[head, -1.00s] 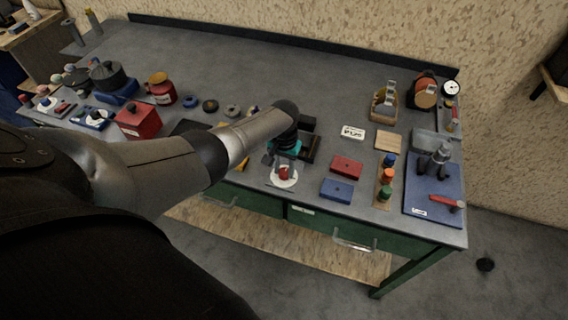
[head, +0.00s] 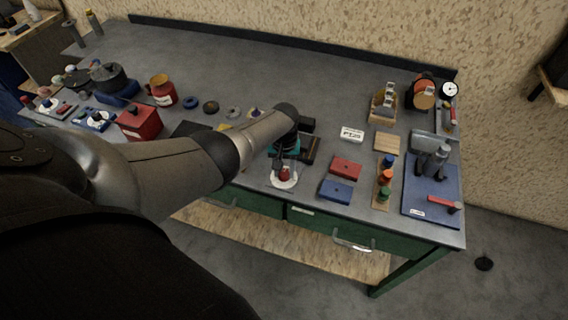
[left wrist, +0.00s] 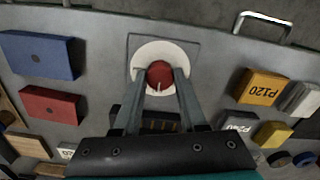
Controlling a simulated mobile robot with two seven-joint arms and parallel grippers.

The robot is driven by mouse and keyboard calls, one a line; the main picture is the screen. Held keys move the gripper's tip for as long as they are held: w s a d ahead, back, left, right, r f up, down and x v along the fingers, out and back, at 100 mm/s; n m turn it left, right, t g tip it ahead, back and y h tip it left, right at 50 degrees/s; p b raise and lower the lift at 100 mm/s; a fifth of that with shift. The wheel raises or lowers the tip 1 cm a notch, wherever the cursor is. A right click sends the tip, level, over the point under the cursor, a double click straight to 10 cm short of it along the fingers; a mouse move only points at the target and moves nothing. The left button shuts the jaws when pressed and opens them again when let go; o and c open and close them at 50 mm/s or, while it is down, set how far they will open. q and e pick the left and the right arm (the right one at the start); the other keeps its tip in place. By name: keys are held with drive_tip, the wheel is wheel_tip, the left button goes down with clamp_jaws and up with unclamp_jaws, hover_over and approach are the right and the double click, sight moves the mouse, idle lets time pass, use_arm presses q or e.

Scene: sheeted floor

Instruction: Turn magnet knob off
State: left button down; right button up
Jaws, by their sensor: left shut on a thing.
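The magnet knob (left wrist: 160,73) is red with a pale pointer mark. It sits on a round white plate (left wrist: 141,62) near the front edge of the bench. In the head view the knob (head: 285,174) shows just below my left gripper (head: 284,170). In the left wrist view the two fingers of my left gripper (left wrist: 160,84) lie on either side of the knob, shut on it. The white pointer mark shows between the fingertips. My right gripper is not in view.
Red (head: 346,167) and blue (head: 336,191) blocks lie right of the knob. A rack with coloured knobs (head: 385,177) and a blue mat (head: 431,190) are farther right. Sanding blocks, one marked P120 (left wrist: 263,88), lie close by. A drawer handle (left wrist: 262,18) sticks out at the front.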

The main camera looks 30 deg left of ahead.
sight(284, 172)
use_arm(q)
drive_tip(key=shift+w, duration=0.1)
drive_tip(key=shift+c, duration=2.3)
unclamp_jaws()
drive_tip(key=shift+r, duration=0.1)
drive_tip(key=shift+r+p, duration=0.3)
drive_tip(key=shift+r, duration=0.05)
wheel_tip(284, 172, up, 14)
drive_tip(key=p, duration=0.5)
drive_tip(key=shift+r, duration=0.2)
